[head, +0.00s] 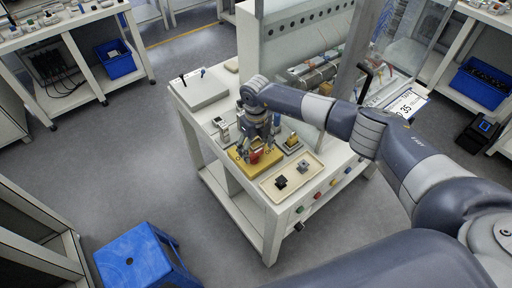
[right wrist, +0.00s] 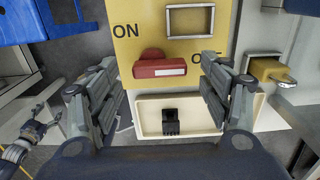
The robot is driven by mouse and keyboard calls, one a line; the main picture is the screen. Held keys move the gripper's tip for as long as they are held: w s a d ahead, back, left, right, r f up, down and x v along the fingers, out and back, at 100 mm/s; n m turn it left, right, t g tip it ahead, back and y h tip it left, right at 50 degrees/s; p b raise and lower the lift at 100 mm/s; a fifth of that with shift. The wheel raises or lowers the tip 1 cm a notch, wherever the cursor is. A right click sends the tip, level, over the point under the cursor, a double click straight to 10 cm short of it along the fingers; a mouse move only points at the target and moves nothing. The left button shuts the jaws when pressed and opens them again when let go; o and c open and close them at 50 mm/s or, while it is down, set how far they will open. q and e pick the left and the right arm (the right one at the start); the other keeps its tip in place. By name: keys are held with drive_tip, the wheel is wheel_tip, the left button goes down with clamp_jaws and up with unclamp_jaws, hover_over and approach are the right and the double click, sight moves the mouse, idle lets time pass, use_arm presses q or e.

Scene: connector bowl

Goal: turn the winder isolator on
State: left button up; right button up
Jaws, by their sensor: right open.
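The winder isolator is a yellow plate (head: 248,168) on the white bench, marked ON at left and OFF at right in the right wrist view (right wrist: 140,60). Its red handle (right wrist: 160,66) lies level in that view, its pale-faced arm pointing right toward the partly hidden OFF mark. My right gripper (right wrist: 163,82) is open, one finger on each side of the handle, with gaps visible. In the head view the right gripper (head: 256,148) is over the plate and hides part of it. A small dark gripper, seemingly my left (right wrist: 42,122), shows at the left edge of the right wrist view; its opening is unclear.
A cream tray (right wrist: 222,99) with a black block (right wrist: 170,122) adjoins the plate. Coloured buttons (head: 333,182) line the bench front. A blue stool (head: 135,257) stands on the open floor.

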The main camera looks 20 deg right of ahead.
drive_tip(key=shift+f, duration=0.85)
drive_tip(key=shift+c, duration=0.6)
drive_tip(key=c, duration=1)
drive_tip(key=shift+o, duration=0.4)
